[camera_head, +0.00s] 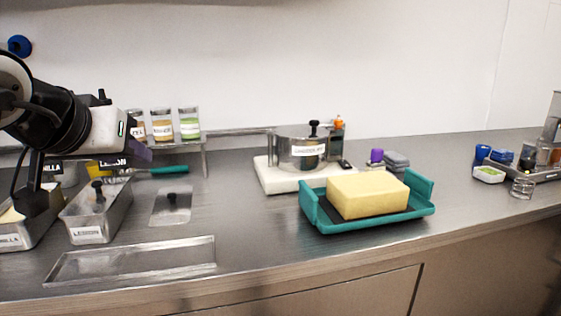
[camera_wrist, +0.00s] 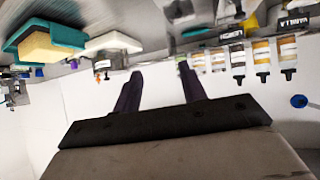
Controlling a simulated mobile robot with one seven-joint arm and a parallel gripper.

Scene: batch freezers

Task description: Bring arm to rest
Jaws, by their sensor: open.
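My gripper (camera_head: 143,152) shows at the left in the head view, at the end of my black and white arm, raised above the counter near the lemon and vanilla pans. In the wrist view its two dark purple fingers (camera_wrist: 160,78) stand apart with nothing between them. The wrist picture looks upside down, with the bottles and the teal tray along its top. No object touches the fingers as far as I can see.
A steel counter (camera_head: 250,220) bears a lemon pan (camera_head: 92,228), an empty flat tray (camera_head: 135,262), a teal tray (camera_head: 345,226) with a yellow block (camera_head: 367,194), and a labelled pot (camera_head: 303,155). Jars (camera_head: 162,126) stand on a shelf behind my gripper.

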